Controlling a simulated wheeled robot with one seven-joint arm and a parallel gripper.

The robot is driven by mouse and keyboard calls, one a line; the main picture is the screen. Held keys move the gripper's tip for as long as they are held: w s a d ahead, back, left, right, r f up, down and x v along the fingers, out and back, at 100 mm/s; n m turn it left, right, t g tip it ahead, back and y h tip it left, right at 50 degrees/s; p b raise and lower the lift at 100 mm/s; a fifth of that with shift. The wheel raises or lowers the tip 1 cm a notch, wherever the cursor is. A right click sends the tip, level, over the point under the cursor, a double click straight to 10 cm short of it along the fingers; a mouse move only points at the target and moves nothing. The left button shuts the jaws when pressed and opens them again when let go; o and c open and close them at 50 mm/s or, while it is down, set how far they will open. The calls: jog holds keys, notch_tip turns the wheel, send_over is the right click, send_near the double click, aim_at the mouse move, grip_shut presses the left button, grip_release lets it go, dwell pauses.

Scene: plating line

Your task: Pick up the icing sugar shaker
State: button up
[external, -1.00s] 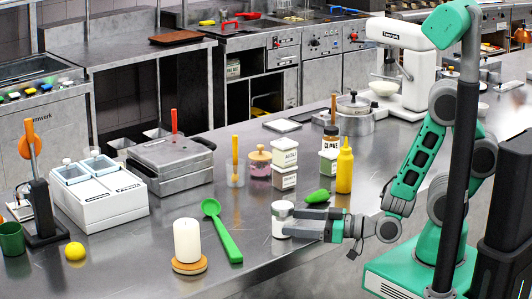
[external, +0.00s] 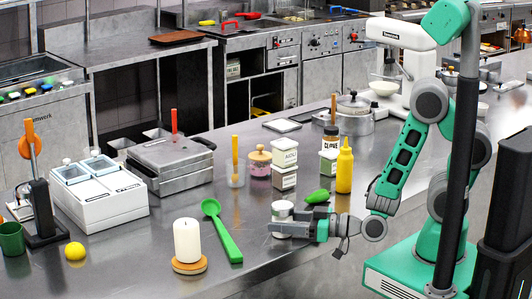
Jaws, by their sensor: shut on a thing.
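The icing sugar shaker is the small white cylinder (external: 282,209) with a greyish top, near the front edge of the steel counter. My gripper (external: 284,228) reaches it from the right and is shut on its lower part. The fingers hide that lower part, so I cannot tell whether its base touches the counter. The shaker looks upright.
A green spoon (external: 222,232) and a white candle (external: 188,241) on a wooden base stand to the left. A green pepper-like item (external: 317,196) lies close behind my gripper, with a yellow bottle (external: 344,170) beyond. Stacked white-lidded containers (external: 285,164) stand farther back.

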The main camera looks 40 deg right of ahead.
jog(key=c, duration=0.8)
